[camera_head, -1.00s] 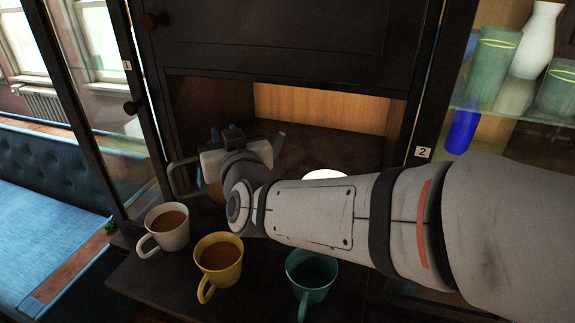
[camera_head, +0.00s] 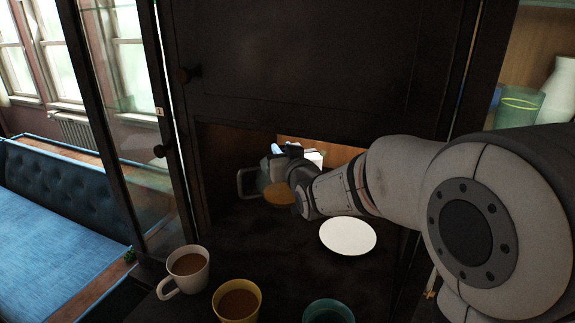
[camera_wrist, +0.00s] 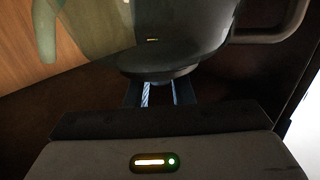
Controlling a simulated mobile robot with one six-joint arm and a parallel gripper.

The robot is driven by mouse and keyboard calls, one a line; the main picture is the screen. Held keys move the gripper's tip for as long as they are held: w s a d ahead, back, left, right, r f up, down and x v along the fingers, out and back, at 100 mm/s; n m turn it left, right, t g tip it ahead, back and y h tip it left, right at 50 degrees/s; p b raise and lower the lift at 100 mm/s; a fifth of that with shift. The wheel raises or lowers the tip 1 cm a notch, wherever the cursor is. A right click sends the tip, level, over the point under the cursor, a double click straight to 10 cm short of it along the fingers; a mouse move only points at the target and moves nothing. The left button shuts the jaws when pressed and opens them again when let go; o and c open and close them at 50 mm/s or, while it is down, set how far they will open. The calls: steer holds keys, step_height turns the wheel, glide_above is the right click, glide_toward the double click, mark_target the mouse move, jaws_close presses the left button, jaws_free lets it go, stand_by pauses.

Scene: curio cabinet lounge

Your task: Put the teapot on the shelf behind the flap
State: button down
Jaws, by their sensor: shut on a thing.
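The teapot (camera_head: 274,191), glass with brown tea and a grey handle, is inside the open dark niche of the cabinet. In the wrist view the teapot (camera_wrist: 160,35) fills the top, its handle at the right and spout at the left. My gripper (camera_wrist: 158,93) is shut on the teapot at its dark lower part; the exact contact is partly hidden. In the head view my gripper (camera_head: 297,152) is partly hidden by my arm. The shelf (camera_head: 290,235) is the dark niche floor. I cannot tell whether the teapot touches it. I cannot tell which panel is the flap.
A white plate (camera_head: 347,237) lies on the niche floor, right of the teapot. A white mug (camera_head: 188,270), a yellow mug (camera_head: 237,302) and a teal mug (camera_head: 328,312) stand in front. A dark panel (camera_head: 310,60) hangs above the opening. A glass door (camera_head: 128,110) is at left.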

steer(key=shift+w+d+p, duration=0.2)
steer(key=shift+w+d, duration=0.05)
steer(key=shift+w, duration=0.45)
steer(key=shift+w+d+p, duration=0.2)
steer(key=shift+w, duration=0.45)
steer(key=shift+s+f+p, duration=0.1)
steer(key=shift+f+p, duration=0.75)
steer(key=shift+f, duration=2.05)
steer(key=shift+w+f+p, duration=0.25)
steer(key=shift+f+p, duration=0.15)
steer(key=shift+f, duration=0.05)
steer(key=shift+s, duration=0.1)
steer(key=shift+f+b, duration=0.25)
steer(key=shift+b, duration=0.1)
steer(key=c, duration=1.3)
jaws_free()
steer(key=shift+o, duration=0.2)
